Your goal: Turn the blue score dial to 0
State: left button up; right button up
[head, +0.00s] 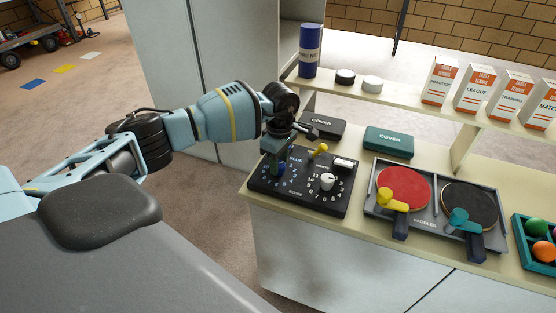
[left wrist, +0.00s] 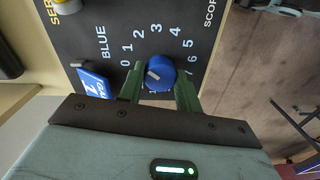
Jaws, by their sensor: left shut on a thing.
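The black score panel (head: 300,203) lies on the counter. Its blue score dial (left wrist: 161,71) shows in the left wrist view, ringed by numbers, with 0 on its left side. A pale pointer mark on the dial lies left of its middle; I cannot tell exactly which number it points at. My left gripper (left wrist: 158,91) is shut on the blue dial, with a green finger on each side. In the head view the left gripper (head: 278,163) comes down over the panel's left part and mostly hides the dial. My right gripper is not in view.
A white dial (head: 327,181) and a yellow knob (head: 320,149) stand on the same panel. A blue tile (left wrist: 93,84) is close beside the left finger. A paddle tray (head: 422,224) is to the right; covers (head: 389,142) and a shelf (head: 425,104) are behind.

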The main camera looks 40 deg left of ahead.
pick_arm(q)
jog(key=n+p, duration=0.1)
jog(key=n, duration=0.3)
jog(key=shift+r, duration=0.15)
jog(key=shift+n+p, duration=0.3)
jog(key=shift+n, duration=1.4)
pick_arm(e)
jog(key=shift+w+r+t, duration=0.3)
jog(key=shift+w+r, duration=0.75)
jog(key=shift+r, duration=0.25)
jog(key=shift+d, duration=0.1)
pick_arm(q)
jog(key=o, duration=1)
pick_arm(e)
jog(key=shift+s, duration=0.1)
pick_arm(q)
jog(key=shift+w+a+r, duration=0.1)
jog(key=shift+a+r, duration=0.05)
jog(key=shift+r, duration=3.65)
